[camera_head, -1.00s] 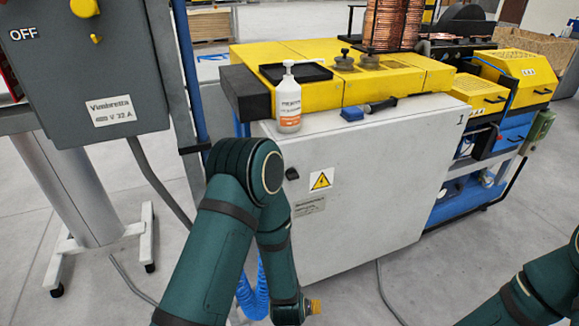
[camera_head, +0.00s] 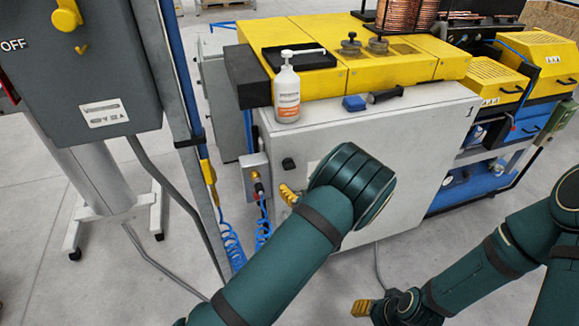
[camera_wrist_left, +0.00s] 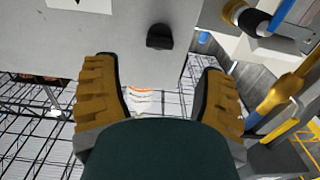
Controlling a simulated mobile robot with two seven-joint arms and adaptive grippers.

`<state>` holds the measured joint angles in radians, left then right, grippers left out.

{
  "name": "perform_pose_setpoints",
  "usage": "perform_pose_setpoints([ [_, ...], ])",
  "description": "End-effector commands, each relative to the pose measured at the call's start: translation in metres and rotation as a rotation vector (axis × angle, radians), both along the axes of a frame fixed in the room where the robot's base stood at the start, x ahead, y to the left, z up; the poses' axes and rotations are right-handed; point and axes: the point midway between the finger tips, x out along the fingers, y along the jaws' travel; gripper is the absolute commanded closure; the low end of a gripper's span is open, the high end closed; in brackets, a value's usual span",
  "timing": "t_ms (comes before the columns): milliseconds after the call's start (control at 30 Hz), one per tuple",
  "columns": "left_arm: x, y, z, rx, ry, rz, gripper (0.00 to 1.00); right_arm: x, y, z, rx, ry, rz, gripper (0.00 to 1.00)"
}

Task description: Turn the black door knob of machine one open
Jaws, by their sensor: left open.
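The black door knob (camera_head: 288,164) is on the pale grey front door (camera_head: 410,150) of machine one, near its upper left edge. My left gripper (camera_head: 289,195) is just below the knob in the head view, mostly hidden behind my forearm. In the left wrist view, the open yellow fingers (camera_wrist_left: 160,85) are spread, with nothing between them. The knob (camera_wrist_left: 159,37) shows beyond the fingertips, roughly centred between them and apart from both. My right gripper (camera_head: 362,307) is low at the bottom of the head view, away from the door; its jaws are not clear.
A small valve box (camera_head: 256,176) with blue coiled hoses is left of the door. A grey switch box (camera_head: 80,70) stands at the left.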

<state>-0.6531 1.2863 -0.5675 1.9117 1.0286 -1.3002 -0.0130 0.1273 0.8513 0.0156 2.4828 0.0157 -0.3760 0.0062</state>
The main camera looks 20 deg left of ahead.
Motion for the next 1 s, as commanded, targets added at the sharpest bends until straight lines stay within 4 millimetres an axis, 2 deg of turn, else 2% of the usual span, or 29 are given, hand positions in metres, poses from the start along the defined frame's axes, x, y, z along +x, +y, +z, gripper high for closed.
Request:
perform_pose_setpoints([
  [200, 0.036, 0.025, 0.0, -0.001, -0.001, 0.002, 0.29, 0.0, 0.0, 0.001, 0.0, -0.001, 0.0, 0.53],
  [400, 0.059, 0.041, 0.0, -0.001, 0.0, 0.002, 0.29, 0.0, 0.0, 0.001, 0.0, -0.001, 0.0, 0.53],
  [600, 0.069, 0.047, 0.0, -0.001, 0.001, -0.001, 0.29, 0.0, 0.0, 0.001, 0.0, -0.001, 0.0, 0.53],
  [867, 0.07, 0.047, 0.0, 0.0, 0.002, 0.0, 0.29, 0.0, 0.0, 0.001, 0.0, -0.001, 0.0, 0.53],
  [900, 0.07, 0.047, 0.0, -0.001, 0.002, 0.0, 0.31, 0.0, 0.0, 0.001, 0.0, -0.001, 0.0, 0.53],
  [967, 0.07, 0.047, 0.0, -0.001, 0.002, 0.0, 0.52, 0.0, 0.0, 0.001, 0.0, -0.001, 0.0, 0.53],
  [1000, 0.07, 0.047, 0.0, -0.001, 0.002, 0.0, 0.66, 0.0, 0.0, 0.001, 0.0, -0.001, 0.0, 0.53],
])
